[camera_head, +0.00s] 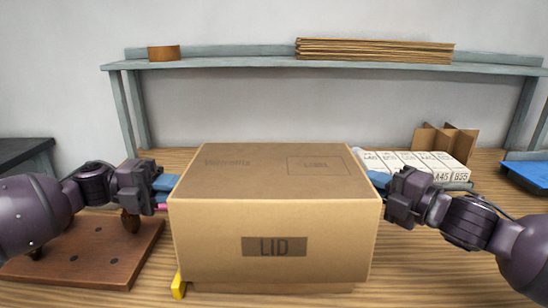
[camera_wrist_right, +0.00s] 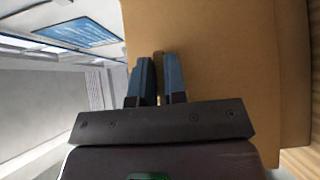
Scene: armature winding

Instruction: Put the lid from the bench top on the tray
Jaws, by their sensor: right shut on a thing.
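The lid (camera_head: 275,225) is a large brown cardboard box shape marked "LID", upright in the middle of the bench. A narrow cardboard strip (camera_head: 272,288) shows under its front edge; it may be the tray, mostly hidden. I cannot tell if the lid rests on it. My right gripper (camera_head: 378,180) is at the lid's right side, shut on it; in the right wrist view its blue fingers (camera_wrist_right: 158,82) lie against the cardboard (camera_wrist_right: 215,50). My left gripper (camera_head: 167,184) has blue fingers at the lid's left side; its grip there is hidden.
A brown board (camera_head: 90,255) lies at left on the wooden bench (camera_head: 430,275). A yellow piece (camera_head: 178,284) is by the lid's front left corner. White labelled boxes (camera_head: 415,165) and a cardboard divider (camera_head: 445,140) stand behind right. A blue tray (camera_head: 525,172) is far right.

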